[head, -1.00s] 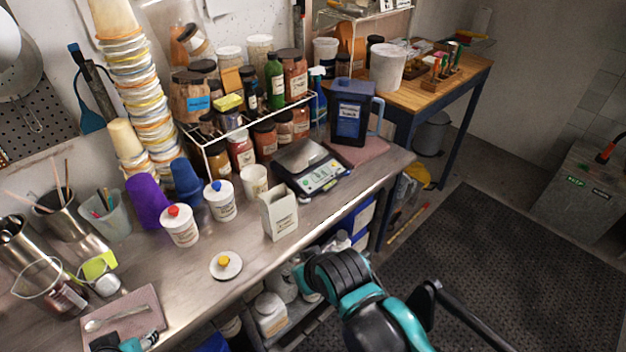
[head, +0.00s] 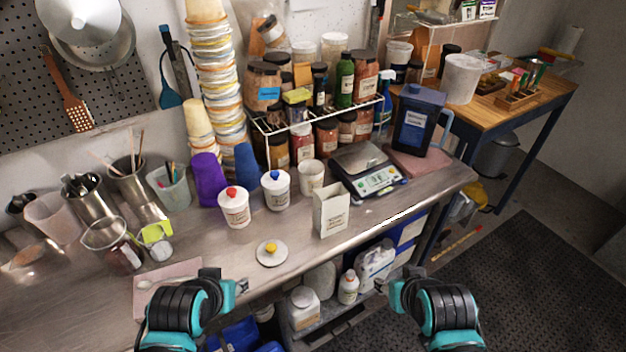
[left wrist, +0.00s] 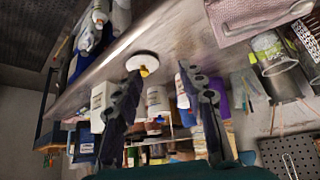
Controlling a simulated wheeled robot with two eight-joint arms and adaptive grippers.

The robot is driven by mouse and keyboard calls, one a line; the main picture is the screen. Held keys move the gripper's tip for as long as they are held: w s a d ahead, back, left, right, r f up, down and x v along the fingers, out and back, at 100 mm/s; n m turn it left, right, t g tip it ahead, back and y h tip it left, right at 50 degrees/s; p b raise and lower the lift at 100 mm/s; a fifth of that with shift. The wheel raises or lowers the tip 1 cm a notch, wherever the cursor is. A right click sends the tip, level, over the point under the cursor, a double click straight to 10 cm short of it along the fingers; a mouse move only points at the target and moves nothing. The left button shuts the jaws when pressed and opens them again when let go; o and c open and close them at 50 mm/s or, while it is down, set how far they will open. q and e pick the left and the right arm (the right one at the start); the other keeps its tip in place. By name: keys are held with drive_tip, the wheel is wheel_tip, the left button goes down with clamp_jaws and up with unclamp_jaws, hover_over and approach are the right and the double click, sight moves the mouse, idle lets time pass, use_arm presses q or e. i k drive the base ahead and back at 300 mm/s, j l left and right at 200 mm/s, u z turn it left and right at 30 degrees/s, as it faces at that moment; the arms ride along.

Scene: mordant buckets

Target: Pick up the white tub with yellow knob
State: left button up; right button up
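A white round piece with a yellow knob (head: 271,252) lies near the bench's front edge. It looks like a flat lid; no tub wall shows below it. The left wrist view also shows this white disc (left wrist: 143,62), just beyond the fingertips. My left gripper (head: 241,286) is in front and to the left of it, apart from it. In the left wrist view my left gripper (left wrist: 157,72) is open, with nothing between its fingers. My right gripper (head: 392,291) is off the bench's front edge at the right; its fingers are too unclear to judge.
A red-knob tub (head: 234,207), a blue-knob tub (head: 276,189) and a white box (head: 331,210) stand behind the yellow-knob piece. A scale (head: 368,172) is farther right. A pink mat (head: 168,279) lies left of my left gripper. Bare bench surrounds the yellow-knob piece.

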sight(311, 171)
drive_tip(key=i+l+z, duration=0.7)
drive_tip(key=i+l, duration=0.05)
drive_tip(key=l, duration=0.1)
